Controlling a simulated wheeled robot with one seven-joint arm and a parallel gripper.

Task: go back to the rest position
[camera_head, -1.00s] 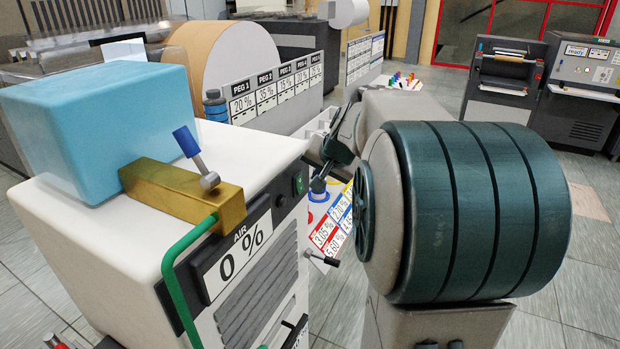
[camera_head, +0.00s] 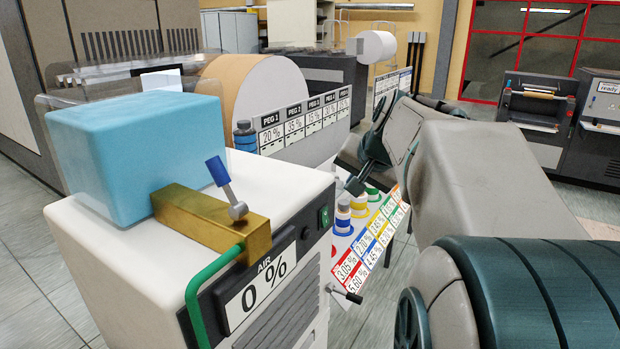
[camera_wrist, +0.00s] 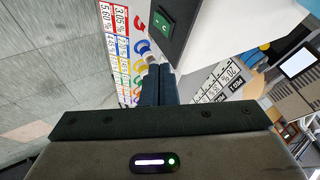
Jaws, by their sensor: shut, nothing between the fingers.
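My gripper (camera_head: 355,186) shows in the head view at the end of my arm, just right of the white machine and in front of the colored label board. In the wrist view its two dark fingers (camera_wrist: 160,72) lie together with nothing between them. The fingertips point toward the gap between the board and the white machine's side. In the head view part of the gripper is hard to make out against the bottles behind it.
The white machine (camera_head: 330,262), with a blue block (camera_head: 130,150) and a brass valve (camera_head: 205,218), stands close on the left. The label board (camera_head: 372,243) carries several bottles and colored rings. A peg panel (camera_head: 335,130) and a large roll (camera_head: 262,88) stand behind. Floor shows at right.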

